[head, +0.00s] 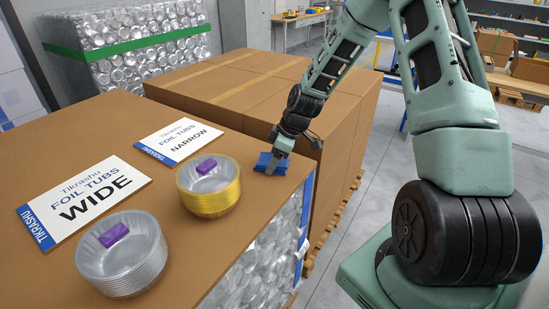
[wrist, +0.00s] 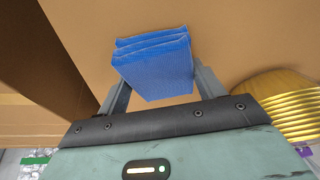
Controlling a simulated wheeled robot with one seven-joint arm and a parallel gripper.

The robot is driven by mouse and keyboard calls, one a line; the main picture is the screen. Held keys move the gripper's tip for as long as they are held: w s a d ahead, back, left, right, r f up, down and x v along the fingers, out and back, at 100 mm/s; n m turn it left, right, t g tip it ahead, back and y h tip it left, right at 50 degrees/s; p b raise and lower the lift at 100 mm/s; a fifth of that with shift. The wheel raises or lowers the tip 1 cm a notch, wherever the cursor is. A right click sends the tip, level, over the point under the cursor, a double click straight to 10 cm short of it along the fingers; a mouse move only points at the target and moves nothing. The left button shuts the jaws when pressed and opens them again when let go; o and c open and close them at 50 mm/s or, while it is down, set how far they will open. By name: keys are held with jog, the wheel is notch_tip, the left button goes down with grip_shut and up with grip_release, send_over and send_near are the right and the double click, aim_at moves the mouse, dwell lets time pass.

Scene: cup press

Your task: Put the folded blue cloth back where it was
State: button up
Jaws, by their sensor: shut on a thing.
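The folded blue cloth (head: 271,164) is at the right edge of the cardboard-topped table (head: 120,100), close to the corner, in the head view. My gripper (head: 277,158) is shut on it from above. In the wrist view the cloth (wrist: 155,62) sits between the two fingers (wrist: 155,88), its folded layers facing the camera. The cloth is at or just above the table top; I cannot tell whether it touches.
Left of the cloth stands a gold-sided stack of foil tubs (head: 210,204) with a purple block (head: 206,166) in it. A silver stack (head: 122,270) with another purple block (head: 114,234) is nearer. Two signs (head: 82,198) (head: 178,141) lie behind. Large cardboard boxes (head: 240,85) stand beyond.

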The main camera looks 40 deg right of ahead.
jog(key=o, duration=0.9)
jog(key=shift+f, duration=0.1)
jog(key=shift+o, duration=0.2)
jog(key=shift+r, duration=0.3)
jog(key=b+v, duration=0.2)
jog(key=v, duration=1)
jog(key=s+a+g, duration=0.1)
jog(key=s+a, duration=0.2)
jog(key=a, duration=0.4)
jog(key=s+a+r+g+h, duration=0.1)
jog(key=s+a, duration=0.2)
jog(key=a, duration=0.4)
jog(key=s+a+g, duration=0.1)
jog(key=s+a, duration=0.2)
jog(key=a, duration=0.4)
jog(key=s+a, duration=0.4)
jog(key=s, duration=0.5)
jog(key=s+a+r+h, duration=0.1)
jog(key=s+a, duration=0.4)
jog(key=s, duration=0.4)
jog(key=shift+m, duration=0.3)
